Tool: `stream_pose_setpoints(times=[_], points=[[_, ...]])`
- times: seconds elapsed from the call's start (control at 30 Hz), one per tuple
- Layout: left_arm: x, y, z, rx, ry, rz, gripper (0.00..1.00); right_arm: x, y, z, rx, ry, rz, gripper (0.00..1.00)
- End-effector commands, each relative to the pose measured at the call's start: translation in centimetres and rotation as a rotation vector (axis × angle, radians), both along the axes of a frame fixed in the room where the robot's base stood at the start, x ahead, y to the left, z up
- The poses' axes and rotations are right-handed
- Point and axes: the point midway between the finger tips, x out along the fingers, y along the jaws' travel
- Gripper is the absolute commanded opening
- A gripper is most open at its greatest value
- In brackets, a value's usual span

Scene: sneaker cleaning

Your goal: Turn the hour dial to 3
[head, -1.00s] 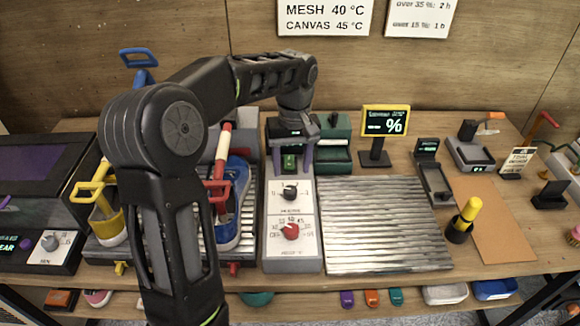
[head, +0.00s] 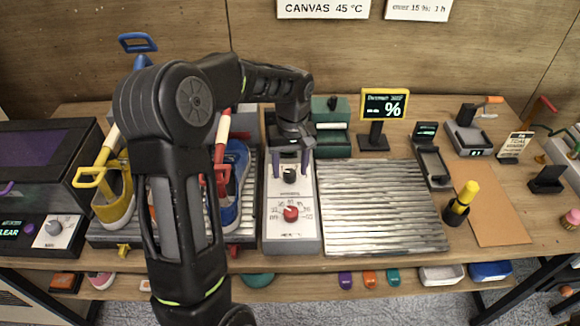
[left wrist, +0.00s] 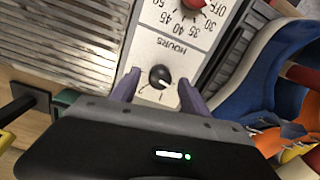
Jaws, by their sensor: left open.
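The hour dial, a black knob (head: 289,175) on a white panel, is on the grey control box between the racks. In the left wrist view the dial (left wrist: 160,76) sits beside the word HOURS, with a small light pointer mark; its exact setting is too small to tell. My left gripper (head: 289,160) is over the dial, pointing down. In the left wrist view its two purple fingers (left wrist: 158,90) are open, one on each side of the knob, with gaps visible. I cannot tell their height above the panel. My right gripper is not in view.
A red temperature dial (head: 290,213) is nearer the front on the same box. A ribbed metal plate (head: 385,205) lies to the right, bare. A blue sneaker (head: 238,165) with a red-handled tool stands close to the left. A percent display (head: 384,107) stands behind.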

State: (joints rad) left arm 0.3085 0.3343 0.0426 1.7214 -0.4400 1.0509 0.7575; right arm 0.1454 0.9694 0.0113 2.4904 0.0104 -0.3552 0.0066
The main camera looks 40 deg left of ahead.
Motion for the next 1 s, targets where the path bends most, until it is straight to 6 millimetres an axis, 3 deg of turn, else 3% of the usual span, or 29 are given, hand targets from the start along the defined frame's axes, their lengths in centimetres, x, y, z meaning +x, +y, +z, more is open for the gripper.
stream_pose_setpoints(times=[0.37,1.0], points=[[-0.01,0.01,-0.84,-0.001,-0.001,0.0,0.54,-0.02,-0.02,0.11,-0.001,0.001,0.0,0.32],[-0.01,0.01,-0.79,-0.001,-0.001,0.0,0.01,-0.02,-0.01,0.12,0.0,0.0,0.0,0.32]])
